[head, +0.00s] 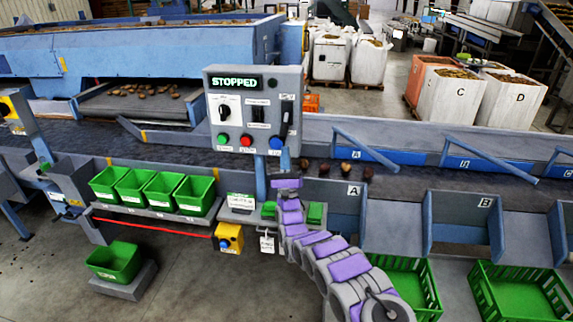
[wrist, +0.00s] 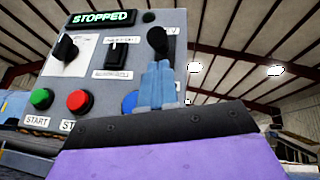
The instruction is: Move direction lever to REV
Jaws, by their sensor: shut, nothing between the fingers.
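The grey control panel (head: 254,110) stands upright on a blue post and its display reads STOPPED. A black lever (head: 286,118) sits in a slot at its right side; its dark knob (wrist: 157,40) shows in the wrist view. A label beside it is mostly hidden, with only a "V" legible. My gripper (head: 285,159) is in front of the panel's lower right. In the wrist view its blue fingers (wrist: 157,82) are together and empty, pointing up just below the knob in the picture. I cannot tell whether they touch the lever.
The panel also has a rotary knob (wrist: 66,48), a middle switch (wrist: 116,52), a green button (wrist: 41,99), a red button (wrist: 79,102) and a blue button (wrist: 129,103) partly behind my fingers. A conveyor (head: 80,148) runs behind. Green bins (head: 195,195) stand left of my arm.

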